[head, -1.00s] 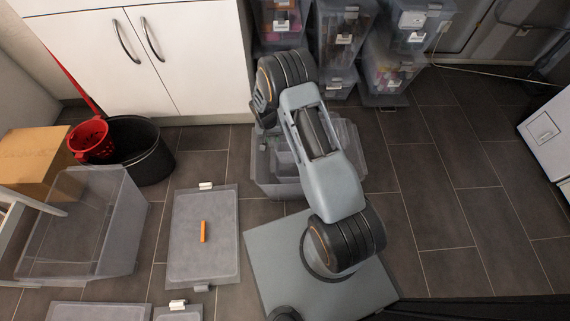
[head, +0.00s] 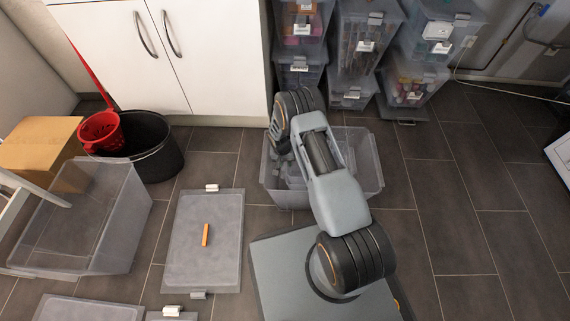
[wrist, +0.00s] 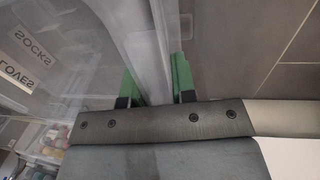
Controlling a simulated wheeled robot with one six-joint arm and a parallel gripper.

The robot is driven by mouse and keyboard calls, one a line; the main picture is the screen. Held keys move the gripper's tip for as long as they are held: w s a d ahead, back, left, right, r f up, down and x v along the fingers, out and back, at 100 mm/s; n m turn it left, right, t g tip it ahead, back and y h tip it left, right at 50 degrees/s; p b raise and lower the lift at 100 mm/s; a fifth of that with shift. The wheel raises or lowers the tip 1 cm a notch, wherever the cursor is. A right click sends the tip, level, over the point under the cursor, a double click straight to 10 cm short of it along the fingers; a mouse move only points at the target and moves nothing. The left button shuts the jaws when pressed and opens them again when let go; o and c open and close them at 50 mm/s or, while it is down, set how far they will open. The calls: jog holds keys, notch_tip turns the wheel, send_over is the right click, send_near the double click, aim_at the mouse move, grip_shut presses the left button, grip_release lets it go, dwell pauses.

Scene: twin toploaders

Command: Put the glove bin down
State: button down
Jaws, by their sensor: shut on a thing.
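A clear plastic bin (head: 368,168) stands low by the floor beneath my arm in the head view, with clear plastic shapes inside it. In the wrist view the green fingertips of my gripper (wrist: 156,82) are on both sides of a clear bin's wall (wrist: 148,45), shut on it. A label ending in "LOVES" (wrist: 15,73) and a "SOCKS" label (wrist: 30,46) show upside down at the left there. My arm hides the gripper in the head view. I cannot tell whether the bin's bottom touches the floor.
Stacked clear bins (head: 365,60) stand behind, right of the white cabinet (head: 170,50). A flat lid (head: 200,265) with an orange stick (head: 205,235) lies left of my arm. An empty clear bin (head: 100,225), black bucket (head: 150,160) and cardboard box (head: 40,145) are further left. Floor at right is clear.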

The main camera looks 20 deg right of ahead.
jog(key=shift+f, duration=0.3)
jog(key=shift+f+b, duration=0.3)
jog(key=c, duration=0.9)
grip_release()
jog(key=shift+r, duration=0.2)
